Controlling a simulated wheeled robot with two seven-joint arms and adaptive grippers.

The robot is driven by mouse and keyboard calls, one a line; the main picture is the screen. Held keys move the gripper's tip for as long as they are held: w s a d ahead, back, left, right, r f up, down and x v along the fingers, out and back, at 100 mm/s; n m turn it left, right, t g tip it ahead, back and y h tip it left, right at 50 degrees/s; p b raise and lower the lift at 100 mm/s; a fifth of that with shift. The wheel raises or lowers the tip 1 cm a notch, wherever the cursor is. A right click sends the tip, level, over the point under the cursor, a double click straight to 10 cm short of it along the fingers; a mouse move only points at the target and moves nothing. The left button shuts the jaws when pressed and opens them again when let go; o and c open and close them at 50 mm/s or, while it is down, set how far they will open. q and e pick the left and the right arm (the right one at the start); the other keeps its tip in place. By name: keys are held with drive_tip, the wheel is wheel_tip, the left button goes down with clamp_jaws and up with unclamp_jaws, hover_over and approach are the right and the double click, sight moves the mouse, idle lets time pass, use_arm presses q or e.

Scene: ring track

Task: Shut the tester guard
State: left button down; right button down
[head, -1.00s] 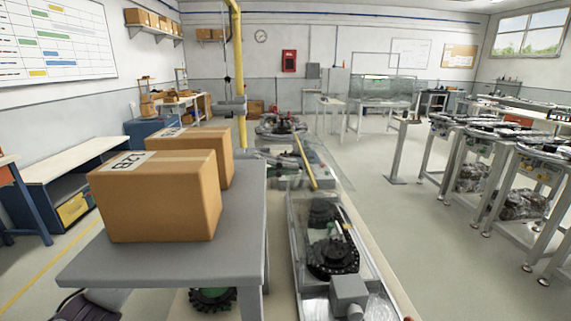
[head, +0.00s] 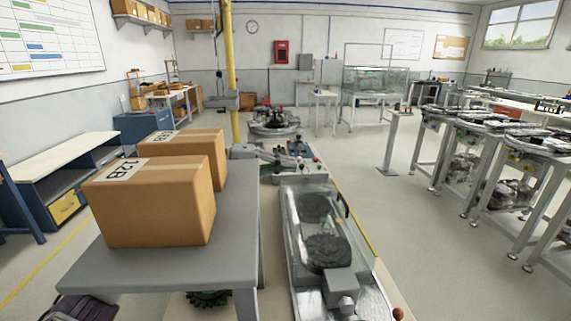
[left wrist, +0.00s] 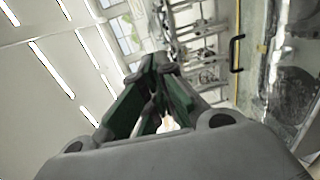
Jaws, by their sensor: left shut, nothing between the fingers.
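The tester (head: 290,235) is a long metal bed with dark round gears, at the bottom centre of the head view. Its clear guard (head: 312,205) lies low over the gears, which look hazy through it. The guard's yellow edge strip (head: 362,236) and black handle (head: 343,203) run along the right side. I cannot tell whether the guard rests fully down. In the left wrist view, my left gripper (left wrist: 160,64) is shut and empty, with green finger pads. The handle (left wrist: 236,53) shows to its right, apart from the fingers. My right gripper is not in view.
A grey table (head: 235,235) with two cardboard boxes (head: 150,205) stands left of the tester. A yellow post (head: 231,75) rises behind it. Several metal stands (head: 480,165) line the right. The floor between them and the tester is clear.

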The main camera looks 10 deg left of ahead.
use_arm(q)
drive_tip(key=shift+a, duration=0.1)
drive_tip(key=v, duration=1.1)
drive_tip(key=shift+s+a, duration=0.15)
drive_tip(key=shift+a, duration=0.25)
idle(0.4)
